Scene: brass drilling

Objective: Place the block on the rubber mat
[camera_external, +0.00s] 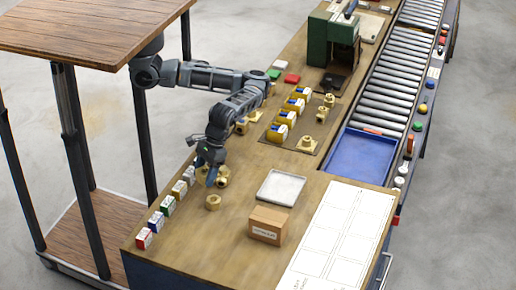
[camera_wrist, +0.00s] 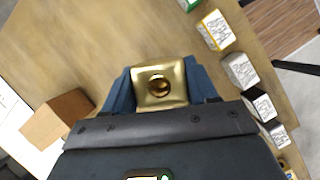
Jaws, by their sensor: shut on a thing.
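A square brass block (camera_wrist: 160,84) with a round hole in its top sits between the two blue fingers of my gripper (camera_wrist: 162,88) in the wrist view. The fingers are shut on its sides. In the external view my gripper (camera_external: 211,172) is low over the left part of the bench, pointing down, and largely hides the block. A dark brown flat mat (camera_external: 283,146), which looks like the rubber mat, lies farther back to the right. It carries a row of yellow, white and blue boxes (camera_external: 288,118) and several brass pieces (camera_external: 306,143).
Loose brass pieces (camera_external: 213,202) stand near my gripper. A row of small labelled boxes (camera_external: 167,205) lines the bench's left edge. A white tray (camera_external: 281,187), a cardboard box (camera_external: 267,225) and a blue tray (camera_external: 357,155) lie to the right. A green machine (camera_external: 333,42) stands at the back.

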